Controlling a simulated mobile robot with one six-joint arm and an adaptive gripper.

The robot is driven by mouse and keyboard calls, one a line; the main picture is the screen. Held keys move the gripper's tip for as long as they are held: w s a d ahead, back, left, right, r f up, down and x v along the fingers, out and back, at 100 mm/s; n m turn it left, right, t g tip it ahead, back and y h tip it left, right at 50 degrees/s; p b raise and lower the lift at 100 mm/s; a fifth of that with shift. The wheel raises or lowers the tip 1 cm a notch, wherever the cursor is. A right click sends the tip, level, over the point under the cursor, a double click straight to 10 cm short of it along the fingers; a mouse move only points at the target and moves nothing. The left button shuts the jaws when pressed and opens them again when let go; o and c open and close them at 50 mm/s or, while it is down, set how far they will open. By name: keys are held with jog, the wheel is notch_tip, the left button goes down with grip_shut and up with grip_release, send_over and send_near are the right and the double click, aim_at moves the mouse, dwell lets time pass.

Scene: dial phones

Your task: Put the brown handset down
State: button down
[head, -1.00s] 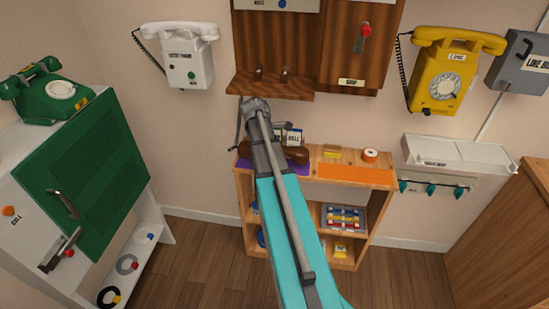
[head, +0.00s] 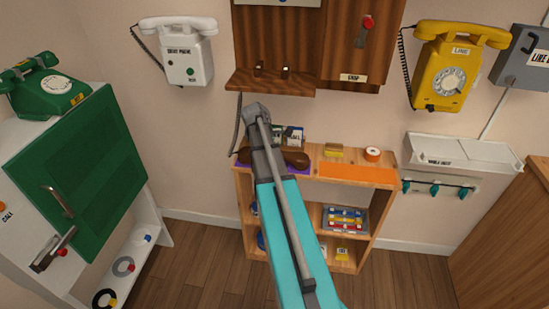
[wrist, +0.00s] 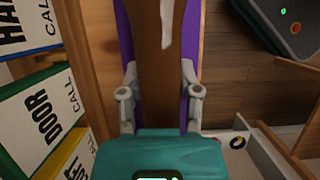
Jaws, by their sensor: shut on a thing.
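The brown handset (head: 296,158) is at the top of the wooden shelf unit, over the purple mat (head: 301,169). My arm hides its middle in the head view. In the wrist view the brown handset (wrist: 153,60) runs lengthwise between the two grey fingers of my gripper (wrist: 160,95), which is shut on it. The purple mat (wrist: 126,55) shows on both sides of the handset, just below it. I cannot tell whether the handset touches the mat. My arm hides the fingers in the head view.
Upright label cards (wrist: 50,115) stand close to the left in the wrist view. An orange mat (head: 356,174), a tape roll (head: 373,154) and a yellow block (head: 334,150) are to the right on the shelf top. A wooden wall box (head: 272,82) hangs above.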

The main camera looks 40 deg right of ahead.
jog(key=shift+f, duration=0.2)
jog(key=shift+c, duration=1.5)
grip_release()
jog(key=shift+r, duration=0.25)
jog(key=p+v, duration=0.2)
jog(key=v, duration=0.1)
jog(key=shift+d+p, duration=0.1)
jog(key=shift+p, duration=0.3)
jog(key=shift+w+a+r, duration=0.1)
jog(key=shift+w+a, duration=0.1)
jog(key=shift+w, duration=0.05)
jog(key=w+a, duration=0.3)
jog(key=w, duration=0.1)
jog(key=w+a, duration=0.4)
jog(key=shift+w+a, duration=0.25)
jog(key=shift+w, duration=0.05)
